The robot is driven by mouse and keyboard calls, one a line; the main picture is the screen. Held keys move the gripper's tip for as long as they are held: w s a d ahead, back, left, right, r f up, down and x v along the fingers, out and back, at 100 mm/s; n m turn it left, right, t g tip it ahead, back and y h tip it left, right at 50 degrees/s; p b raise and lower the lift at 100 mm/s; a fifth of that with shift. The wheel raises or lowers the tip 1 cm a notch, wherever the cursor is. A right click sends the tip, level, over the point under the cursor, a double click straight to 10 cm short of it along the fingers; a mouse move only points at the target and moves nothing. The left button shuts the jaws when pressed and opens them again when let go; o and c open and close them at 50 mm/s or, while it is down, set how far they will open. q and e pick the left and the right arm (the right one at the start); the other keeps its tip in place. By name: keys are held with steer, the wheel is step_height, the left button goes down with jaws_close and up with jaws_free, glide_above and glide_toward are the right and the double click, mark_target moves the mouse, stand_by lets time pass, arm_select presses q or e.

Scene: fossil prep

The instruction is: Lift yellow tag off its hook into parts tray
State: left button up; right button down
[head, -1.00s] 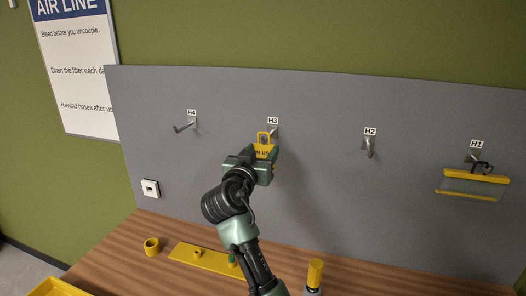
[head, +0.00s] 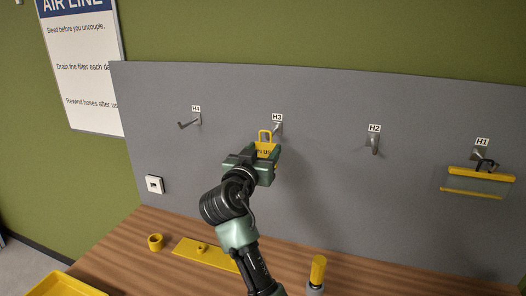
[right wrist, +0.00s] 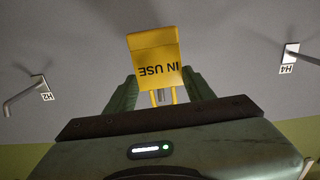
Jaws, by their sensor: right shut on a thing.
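The yellow tag (head: 266,149), with dark "IN USE" lettering and an open loop on top, is at hook H3 (head: 278,128) on the grey board. My right gripper (head: 258,163) is shut on its lower part. In the right wrist view the tag (right wrist: 155,58) stands between the fingers of my right gripper (right wrist: 160,90). The loop shows just left of the hook; I cannot tell whether it still hangs on it. A yellow tray (head: 64,287), apparently the parts tray, is partly in view at the bottom left. My left gripper is out of view.
Hooks H4 (head: 189,122) and H2 (head: 375,144) are bare. A clear, yellow-edged piece (head: 478,182) hangs at H1. On the wooden bench (head: 130,246) are a yellow ring (head: 156,242), a yellow plate (head: 205,252) and a yellow-topped tool (head: 318,268).

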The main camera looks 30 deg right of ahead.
step_height(320, 180, up, 5)
steer(key=p, duration=0.2)
steer(key=shift+s+r+p, duration=0.1)
steer(key=shift+p, duration=0.3)
